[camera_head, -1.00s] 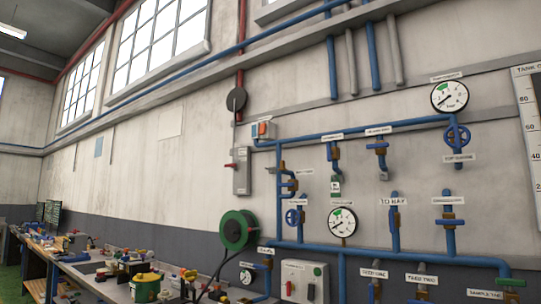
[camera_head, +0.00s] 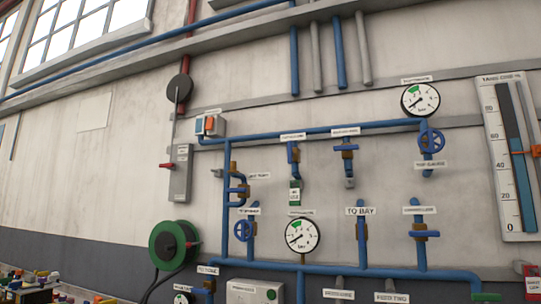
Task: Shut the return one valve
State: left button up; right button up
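I cannot pick out the return one valve by its label, as most labels on the blue pipework are too small to read. Neither of my grippers is in view.
A handwheel (camera_head: 431,140) sits under the upper gauge (camera_head: 420,100); a lower gauge (camera_head: 301,235) is mid-wall. A green hose reel (camera_head: 174,245) and grey switch box (camera_head: 180,172) are left. A tank level board (camera_head: 509,155) is right. A cluttered bench shows bottom left.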

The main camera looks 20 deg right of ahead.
aim_at(290, 154)
jog(key=z, duration=0.2)
jog(key=i, duration=0.7)
jog(key=z, duration=1.1)
jog(key=i, duration=0.6)
jog(key=z, duration=0.7)
